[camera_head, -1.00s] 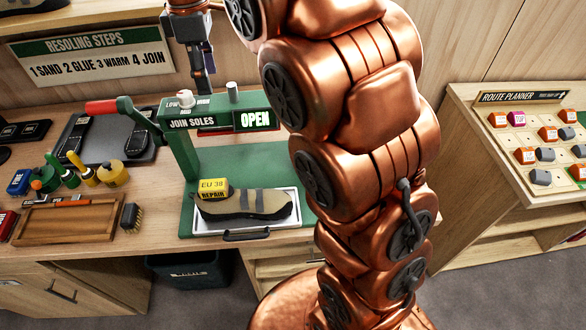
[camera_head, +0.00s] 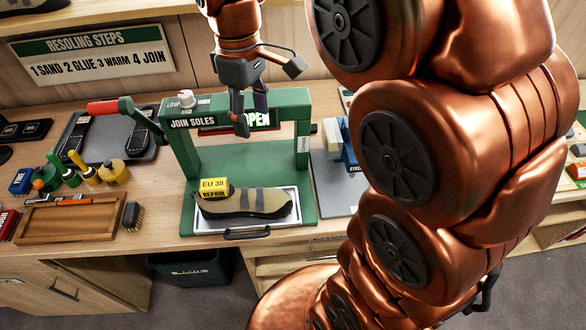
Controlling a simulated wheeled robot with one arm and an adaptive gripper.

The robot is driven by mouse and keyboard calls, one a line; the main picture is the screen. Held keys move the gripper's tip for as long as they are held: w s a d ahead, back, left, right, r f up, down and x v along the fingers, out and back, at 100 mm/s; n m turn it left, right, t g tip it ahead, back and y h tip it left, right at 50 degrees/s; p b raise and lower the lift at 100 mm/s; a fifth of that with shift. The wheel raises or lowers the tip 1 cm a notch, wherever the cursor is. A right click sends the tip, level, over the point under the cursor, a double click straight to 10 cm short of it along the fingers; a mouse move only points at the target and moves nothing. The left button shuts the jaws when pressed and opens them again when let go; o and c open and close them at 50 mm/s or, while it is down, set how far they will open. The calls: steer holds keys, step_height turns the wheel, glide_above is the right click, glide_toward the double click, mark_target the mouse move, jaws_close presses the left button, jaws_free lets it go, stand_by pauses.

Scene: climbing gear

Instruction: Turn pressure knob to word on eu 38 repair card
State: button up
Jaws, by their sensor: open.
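The green sole press (camera_head: 308,112) stands on the bench, with "JOIN SOLES" on its top beam and an "OPEN" display. The white pressure knob (camera_head: 187,98) sits on the beam's top left, with "LOW", "MID" and "HARD"-like lettering around it, partly too small to read. The yellow EU 38 repair card (camera_head: 214,189) stands on a beige climbing shoe (camera_head: 255,203) in the press tray; its smaller pressure word is not legible. My gripper (camera_head: 243,122) is open and empty, in front of the display, right of the knob, and hides part of "OPEN".
A red-handled lever (camera_head: 104,107) sticks out left of the press. A blue tool (camera_head: 345,152) stands right of the press. My arm covers the right side.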

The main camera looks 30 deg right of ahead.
steer(key=s+d+f+m, duration=0.2)
steer(key=s+f+m, duration=0.2)
steer(key=s, duration=0.7)
steer(key=shift+s+f+m+p, duration=0.3)
steer(key=shift+s+f+m, duration=0.1)
steer(key=shift+f, duration=0.15)
steer(key=shift+d, duration=0.1)
steer(key=s+f+m, duration=0.3)
steer(key=s+f, duration=0.2)
steer(key=s, duration=0.3)
steer(key=shift+s+d+g, duration=0.15)
steer(key=shift+d+g, duration=0.1)
steer(key=shift+g, duration=0.15)
steer(key=shift+c, duration=0.3)
